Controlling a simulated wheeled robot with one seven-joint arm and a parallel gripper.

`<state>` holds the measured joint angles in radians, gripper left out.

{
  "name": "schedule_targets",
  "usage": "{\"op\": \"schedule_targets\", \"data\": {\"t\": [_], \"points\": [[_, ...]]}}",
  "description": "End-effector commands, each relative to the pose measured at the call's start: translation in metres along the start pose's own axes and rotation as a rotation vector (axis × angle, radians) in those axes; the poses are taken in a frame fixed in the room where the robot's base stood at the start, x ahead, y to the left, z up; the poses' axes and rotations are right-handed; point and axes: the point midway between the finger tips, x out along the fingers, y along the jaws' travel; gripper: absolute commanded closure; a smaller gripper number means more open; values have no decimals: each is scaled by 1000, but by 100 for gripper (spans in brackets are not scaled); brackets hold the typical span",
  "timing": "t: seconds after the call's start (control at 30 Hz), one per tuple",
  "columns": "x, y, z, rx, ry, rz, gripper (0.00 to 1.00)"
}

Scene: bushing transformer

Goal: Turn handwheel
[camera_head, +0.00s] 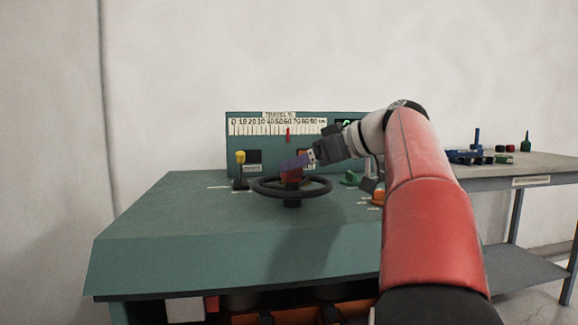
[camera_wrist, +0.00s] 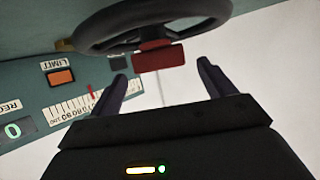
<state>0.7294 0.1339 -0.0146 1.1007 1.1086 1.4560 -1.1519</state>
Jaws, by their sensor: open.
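The dark handwheel (camera_head: 318,192) lies nearly flat above the sloping top of the green console. Its rim also shows upside down at the top of the wrist view (camera_wrist: 205,28). A red block-like grip (camera_head: 291,177) stands up at the wheel; in the wrist view the red grip (camera_wrist: 158,57) is beside the rim. My gripper (camera_head: 288,165) reaches in from the right, with its fingertips at the top of the red grip. In the wrist view my gripper (camera_wrist: 162,70) is open, one finger on each side of the grip's line. Contact cannot be told.
The console (camera_head: 180,225) carries a travel scale (camera_head: 275,127) with a red pointer behind the wheel. A yellow-topped lever (camera_head: 240,160) stands left of the wheel, and an orange knob (camera_head: 377,198) is at the right. A side table (camera_head: 540,165) holds small parts.

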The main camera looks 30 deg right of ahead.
Motion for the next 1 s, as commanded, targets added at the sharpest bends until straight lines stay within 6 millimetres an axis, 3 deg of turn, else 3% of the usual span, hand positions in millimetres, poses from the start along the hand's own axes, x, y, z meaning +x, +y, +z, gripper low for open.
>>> {"op": "schedule_targets", "data": {"t": [0.23,0.57,1.0], "points": [[30,0,0,1,-1,-1,18],[34,0,0,0,-1,1,18],[34,0,0,1,-1,1,76]]}}
